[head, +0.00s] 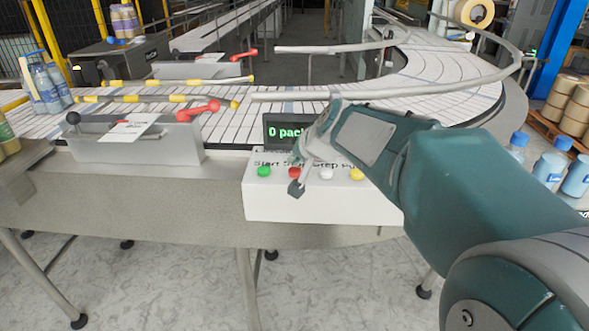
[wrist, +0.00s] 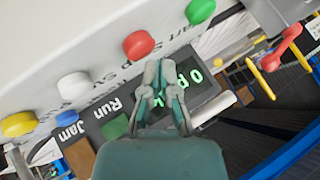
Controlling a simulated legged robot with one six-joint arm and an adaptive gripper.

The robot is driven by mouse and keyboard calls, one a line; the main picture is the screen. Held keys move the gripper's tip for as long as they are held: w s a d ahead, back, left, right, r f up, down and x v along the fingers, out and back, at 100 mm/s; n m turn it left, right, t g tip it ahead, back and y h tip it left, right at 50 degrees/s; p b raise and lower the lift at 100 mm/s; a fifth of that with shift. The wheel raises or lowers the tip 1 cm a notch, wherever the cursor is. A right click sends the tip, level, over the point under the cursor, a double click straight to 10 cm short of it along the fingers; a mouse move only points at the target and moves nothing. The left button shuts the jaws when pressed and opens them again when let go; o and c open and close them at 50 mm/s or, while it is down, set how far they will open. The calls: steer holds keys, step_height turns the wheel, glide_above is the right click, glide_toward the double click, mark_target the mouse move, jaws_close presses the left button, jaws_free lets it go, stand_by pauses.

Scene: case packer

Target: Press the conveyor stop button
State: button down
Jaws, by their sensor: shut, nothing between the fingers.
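A white control box (head: 318,205) carries a row of round buttons: green (head: 264,171), red (head: 294,171), white (head: 326,174) and yellow (head: 357,174). Printed labels above them are partly hidden by my arm; "Start" is readable at the left. In the wrist view the shut fingertips (wrist: 159,66) are close to the red button (wrist: 138,44), with a small picture gap. I cannot tell contact. The green button (wrist: 200,10) lies to the upper right.
A display (head: 284,131) reading "0 pac…" stands behind the buttons, partly covered by my gripper. A grey bracket with a red lever (head: 199,110) is to the left. The conveyor (head: 440,75) curves behind. Blue-capped bottles (head: 553,165) stand at the right.

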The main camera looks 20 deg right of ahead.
mark_target(295, 171)
steer(key=shift+r, duration=0.25)
steer(key=shift+r, duration=2.5)
steer(key=s+f+n+g+h, duration=0.1)
steer(key=s+f, duration=0.4)
steer(key=s, duration=0.8)
steer(key=s+f+n+g+h, duration=0.1)
steer(key=s+f+n, duration=0.3)
steer(key=s, duration=0.9)
step_height(295, 171, down, 2)
steer(key=shift+s+f+g+h, duration=0.1)
steer(key=shift+s+g+h, duration=0.2)
steer(key=shift+g, duration=0.2)
steer(key=shift+a, duration=0.1)
